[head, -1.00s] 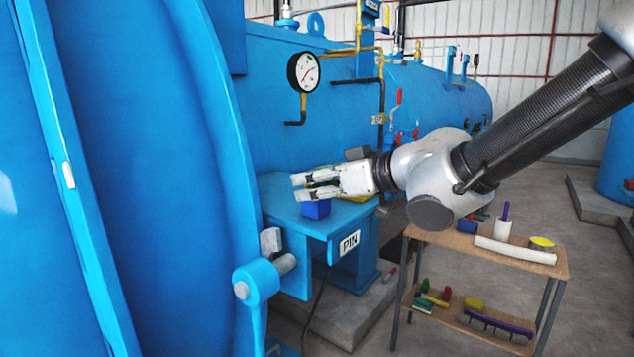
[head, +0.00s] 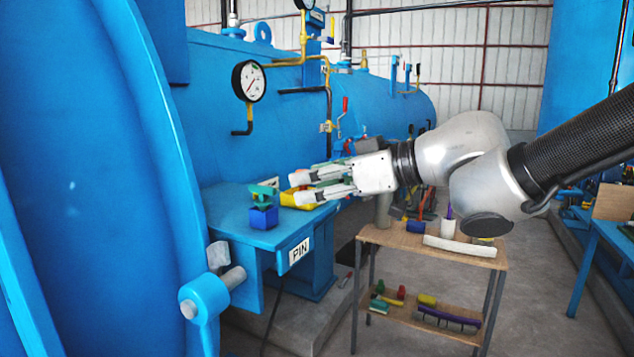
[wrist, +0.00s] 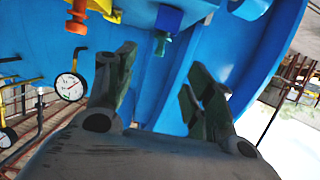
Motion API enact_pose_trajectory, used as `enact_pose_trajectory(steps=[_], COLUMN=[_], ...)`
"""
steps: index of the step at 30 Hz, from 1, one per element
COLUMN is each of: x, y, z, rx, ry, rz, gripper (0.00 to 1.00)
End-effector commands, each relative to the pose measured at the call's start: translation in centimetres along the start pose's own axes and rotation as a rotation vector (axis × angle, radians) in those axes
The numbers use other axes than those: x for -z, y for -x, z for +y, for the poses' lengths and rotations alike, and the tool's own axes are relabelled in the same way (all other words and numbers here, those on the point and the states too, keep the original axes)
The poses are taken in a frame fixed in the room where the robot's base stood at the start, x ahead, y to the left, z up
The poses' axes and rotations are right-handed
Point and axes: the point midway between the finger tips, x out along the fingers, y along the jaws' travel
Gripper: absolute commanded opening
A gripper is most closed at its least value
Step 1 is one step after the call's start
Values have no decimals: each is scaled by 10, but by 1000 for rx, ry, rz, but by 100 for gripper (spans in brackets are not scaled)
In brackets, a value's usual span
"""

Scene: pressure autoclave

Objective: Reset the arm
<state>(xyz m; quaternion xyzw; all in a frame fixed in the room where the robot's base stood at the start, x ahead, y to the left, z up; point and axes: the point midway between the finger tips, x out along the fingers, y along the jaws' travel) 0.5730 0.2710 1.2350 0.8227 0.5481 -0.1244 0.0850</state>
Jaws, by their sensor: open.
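My gripper (head: 299,188) is open and empty in the head view, pointing left above the blue shelf marked PIN (head: 232,226). In the wrist view its two fingers (wrist: 160,95) stand apart with nothing between them. A blue block (head: 263,216) sits on the shelf with a green piece (head: 263,192) on top, just left of the fingertips and apart from them.
The big blue autoclave door (head: 75,200) stands at the left, with a hinge lug (head: 204,298) below the shelf. A pressure gauge (head: 248,81) and pipes are behind. A wooden cart (head: 400,236) with tools stands under my arm.

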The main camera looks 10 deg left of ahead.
Motion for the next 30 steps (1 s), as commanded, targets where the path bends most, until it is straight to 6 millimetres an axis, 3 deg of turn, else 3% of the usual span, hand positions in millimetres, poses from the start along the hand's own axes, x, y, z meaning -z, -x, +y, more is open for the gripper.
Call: enact_pose_trajectory(steps=[8,11,14,17,18,21,23,27,30], x=[-2,-24,-66,-114,-132,-174,-197,-234,-240], y=[0,3,22,76,103,175,218,303,334], z=[2,25,66,106,118,128,121,78,56], rx=[-9,-98,-254,-425,-482,-588,-626,-670,-719], ry=[30,80,93,44,4,-134,-240,-542,-711], rz=[-11,-98,-270,-482,-562,-744,-834,-950,-908], gripper=[53,53,53,53,53,53,53,53,53])
